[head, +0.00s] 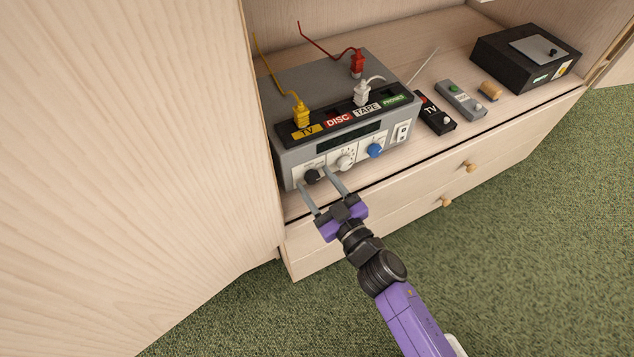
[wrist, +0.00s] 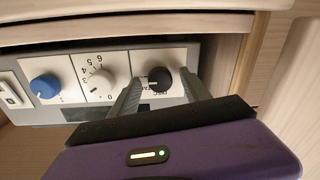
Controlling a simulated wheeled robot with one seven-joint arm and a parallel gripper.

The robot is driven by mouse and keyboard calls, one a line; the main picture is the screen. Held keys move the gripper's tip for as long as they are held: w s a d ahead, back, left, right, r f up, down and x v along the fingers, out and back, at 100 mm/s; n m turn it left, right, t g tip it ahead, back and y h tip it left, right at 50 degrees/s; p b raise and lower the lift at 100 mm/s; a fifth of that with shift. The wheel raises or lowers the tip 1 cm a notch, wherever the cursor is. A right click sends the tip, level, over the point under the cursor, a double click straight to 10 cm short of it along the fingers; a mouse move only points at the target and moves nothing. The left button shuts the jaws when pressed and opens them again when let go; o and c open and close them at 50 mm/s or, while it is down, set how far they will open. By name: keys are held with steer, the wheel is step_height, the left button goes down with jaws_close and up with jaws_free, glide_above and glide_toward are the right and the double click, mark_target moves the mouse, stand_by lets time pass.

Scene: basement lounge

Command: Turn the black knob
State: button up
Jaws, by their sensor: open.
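The black knob (head: 312,176) is at the left end of the front panel of a grey receiver (head: 292,160) on the cabinet shelf. It also shows in the wrist view (wrist: 160,78), on a white panel square. My gripper (head: 319,178) is open in front of the receiver, with its two fingers pointing at the panel. In the wrist view my gripper (wrist: 160,85) has one finger on each side of the black knob, with gaps visible. Whether the fingertips touch the panel is hard to tell. A white knob (head: 345,162) and a blue knob (head: 375,150) sit to the right.
Yellow, red and white plugs stand on the receiver's top. Two remotes (head: 436,113), a wooden cylinder (head: 490,90) and a black box (head: 525,58) lie to the right. A tall wooden panel (head: 130,150) stands close on the left. Drawers (head: 440,185) are below.

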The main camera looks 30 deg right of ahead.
steer(key=shift+w, duration=0.1)
jaws_close()
steer(key=shift+n, duration=0.3)
steer(key=n+p, duration=0.1)
steer(key=n, duration=0.2)
steer(key=shift+n, duration=0.3)
steer(key=shift+n+g, duration=0.3)
steer(key=shift+n, duration=1.9)
jaws_free()
